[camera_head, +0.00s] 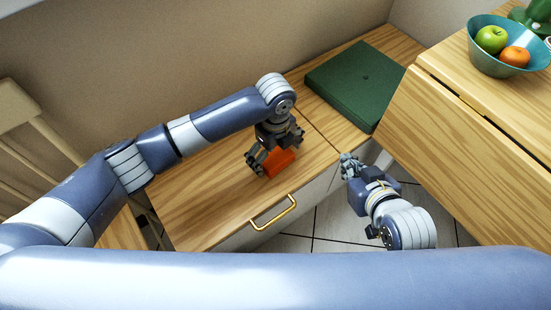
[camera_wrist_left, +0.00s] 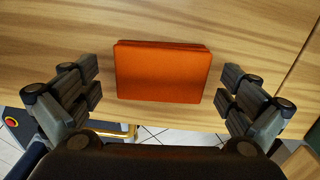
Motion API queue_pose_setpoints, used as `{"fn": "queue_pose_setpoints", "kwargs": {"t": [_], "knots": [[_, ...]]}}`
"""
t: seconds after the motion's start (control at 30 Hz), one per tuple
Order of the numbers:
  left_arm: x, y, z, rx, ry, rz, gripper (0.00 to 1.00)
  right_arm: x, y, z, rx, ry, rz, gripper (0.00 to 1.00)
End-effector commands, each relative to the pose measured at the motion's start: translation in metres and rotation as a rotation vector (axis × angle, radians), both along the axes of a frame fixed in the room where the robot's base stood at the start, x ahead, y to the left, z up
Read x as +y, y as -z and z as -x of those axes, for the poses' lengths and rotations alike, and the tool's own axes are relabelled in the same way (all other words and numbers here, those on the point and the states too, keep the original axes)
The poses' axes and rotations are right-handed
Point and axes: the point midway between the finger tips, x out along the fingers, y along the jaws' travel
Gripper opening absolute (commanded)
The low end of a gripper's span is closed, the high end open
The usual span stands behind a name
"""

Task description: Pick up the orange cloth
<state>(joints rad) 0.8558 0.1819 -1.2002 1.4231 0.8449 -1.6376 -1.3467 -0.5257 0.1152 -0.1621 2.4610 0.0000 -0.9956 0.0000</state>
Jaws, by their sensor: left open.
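The orange cloth (camera_head: 280,163) lies folded on the wooden top of a low cabinet, near its front edge. It looks like a flat orange-red rectangle in the left wrist view (camera_wrist_left: 162,72). My left gripper (camera_head: 276,154) is over the cloth with its fingers apart, one on either side of it. In the left wrist view the left gripper (camera_wrist_left: 160,92) is open, with a gap between each finger and the cloth. My right gripper (camera_head: 350,167) is in front of the cabinet, to the right of the cloth, and holds nothing that I can see.
A dark green box (camera_head: 357,82) lies on the cabinet top (camera_head: 200,205) behind the cloth. A brass handle (camera_head: 273,213) is on the cabinet front. A wooden table (camera_head: 450,140) at the right carries a teal bowl (camera_head: 483,59) with fruit. The cabinet top left of the cloth is clear.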

Motion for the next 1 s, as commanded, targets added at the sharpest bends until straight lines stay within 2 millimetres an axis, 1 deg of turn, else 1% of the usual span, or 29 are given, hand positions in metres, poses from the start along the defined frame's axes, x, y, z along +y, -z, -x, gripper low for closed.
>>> {"fn": "queue_pose_setpoints", "kwargs": {"t": [0.23,0.27,0.3,0.37,0.4,0.43,0.87,0.97,1.0], "knots": [[-0.0002,0.0004,0.0001,0.0,0.001,0.0,1.0,0.0004,-0.001,-0.0008,-0.005,0.0,-0.001,0.0],[-0.0002,0.0004,0.0001,0.0,0.0,0.0,0.93,0.0004,-0.001,-0.0008,-0.005,0.0,-0.001,0.0],[-0.0001,0.0004,0.0002,0.0,0.0,0.0,0.84,0.0004,-0.001,-0.0008,-0.005,0.0,-0.001,0.0],[-0.0001,0.0003,0.0002,0.0,0.0,0.0,0.7,0.0003,-0.0009,-0.0008,-0.005,0.0,-0.001,0.0],[-0.0001,0.0003,0.0002,0.0,0.0,0.0,0.61,0.0003,-0.0009,-0.0008,-0.005,0.0,-0.001,0.0],[-0.0001,0.0003,0.0002,0.0,0.0,0.0,0.56,0.0003,-0.0009,-0.0008,-0.005,0.0,-0.001,0.0],[0.0002,-0.0003,0.0006,0.001,0.0,-0.001,0.55,-0.0003,-0.0005,-0.0002,0.001,0.001,0.001,0.0],[0.0002,-0.0034,0.0004,0.001,0.0,-0.001,0.55,-0.001,0.0019,0.0029,0.021,0.001,0.005,0.0],[0.0,-0.0053,0.0003,0.0,0.0,0.0,0.55,-0.0023,0.0049,0.0068,0.043,0.003,0.009,0.0]]}}
